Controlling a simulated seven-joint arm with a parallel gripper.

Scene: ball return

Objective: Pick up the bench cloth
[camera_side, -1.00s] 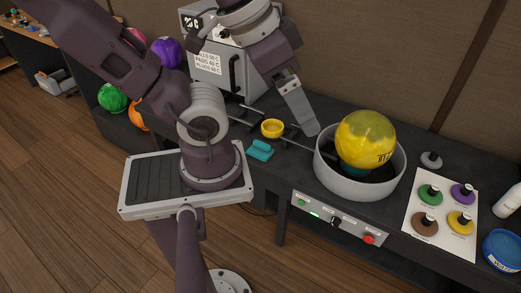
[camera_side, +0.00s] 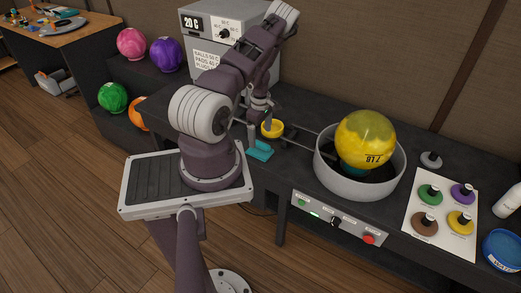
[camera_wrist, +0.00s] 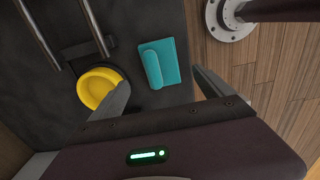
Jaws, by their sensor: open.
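The bench cloth (camera_side: 259,151) is a small teal folded cloth lying on the dark bench near its front edge, just in front of the yellow cup. In the wrist view the cloth (camera_wrist: 158,63) lies flat with a rolled fold along one side. My gripper (camera_wrist: 160,92) is open and empty above the bench, its two fingers at the lower left and lower right of the cloth in that view. In the side view my gripper (camera_side: 256,125) points down close to the cloth and partly hides the area behind it.
A yellow cup (camera_side: 272,129) stands beside the cloth, near metal rails (camera_side: 312,142). A grey bowl (camera_side: 338,183) holds a yellow ball (camera_side: 366,140). A grey oven-like box (camera_side: 208,60) stands behind my arm. A button panel (camera_side: 338,220) is on the bench front.

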